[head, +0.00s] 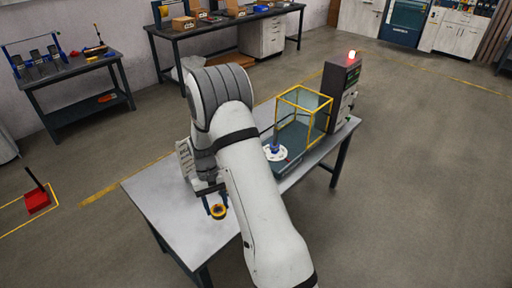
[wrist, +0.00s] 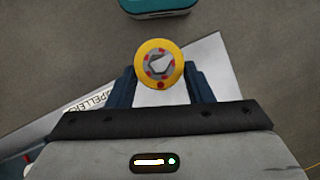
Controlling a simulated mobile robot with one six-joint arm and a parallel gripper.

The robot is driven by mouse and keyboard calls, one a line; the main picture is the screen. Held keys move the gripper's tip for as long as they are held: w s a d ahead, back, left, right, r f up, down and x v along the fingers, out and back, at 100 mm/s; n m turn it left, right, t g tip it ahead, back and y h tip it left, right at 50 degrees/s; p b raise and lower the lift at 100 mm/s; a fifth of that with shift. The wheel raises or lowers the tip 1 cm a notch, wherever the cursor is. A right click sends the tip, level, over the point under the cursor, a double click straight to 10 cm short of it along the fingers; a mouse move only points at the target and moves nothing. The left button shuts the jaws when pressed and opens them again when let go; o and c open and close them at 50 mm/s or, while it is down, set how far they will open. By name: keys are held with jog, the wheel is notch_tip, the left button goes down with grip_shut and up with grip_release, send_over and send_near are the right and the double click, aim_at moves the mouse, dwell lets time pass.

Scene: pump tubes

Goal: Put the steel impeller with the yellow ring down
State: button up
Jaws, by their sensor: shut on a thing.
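My gripper (head: 215,208) hangs over the near left part of the grey table (head: 160,200). It is shut on the steel impeller with the yellow ring (head: 218,212). In the wrist view, the impeller (wrist: 159,64) sits between the ends of the two blue fingers, its ring facing the camera. Its grey metal middle shows red spots and a pale opening. I cannot tell how high it is above the table. Part of the table below is hidden by my gripper and arm.
A white sign (head: 185,158) stands behind my gripper; its lettering (wrist: 90,101) partly reads "PELLERS" in the wrist view. A yellow-framed clear enclosure (head: 303,100) and a white disc with a blue post (head: 275,154) are farther right. The table's left part is clear.

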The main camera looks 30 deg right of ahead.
jog(key=w+d+f+n+t+b, duration=0.6)
jog(key=d+n+b, duration=0.4)
jog(key=n, duration=0.8)
jog(key=w+d+f+n+t+b, duration=0.4)
jog(key=w+d+n+b, duration=0.45)
jog(key=n, duration=0.95)
jog(key=shift+g, duration=0.6)
jog(key=f+b, duration=0.1)
jog(key=f, duration=0.2)
jog(key=s+f+b, duration=0.1)
jog(key=f, duration=0.2)
jog(key=f+b, duration=0.1)
jog(key=f, duration=0.3)
jog(key=shift+s+d, duration=0.2)
jog(key=shift+r, duration=0.1)
jog(key=o, duration=1.2)
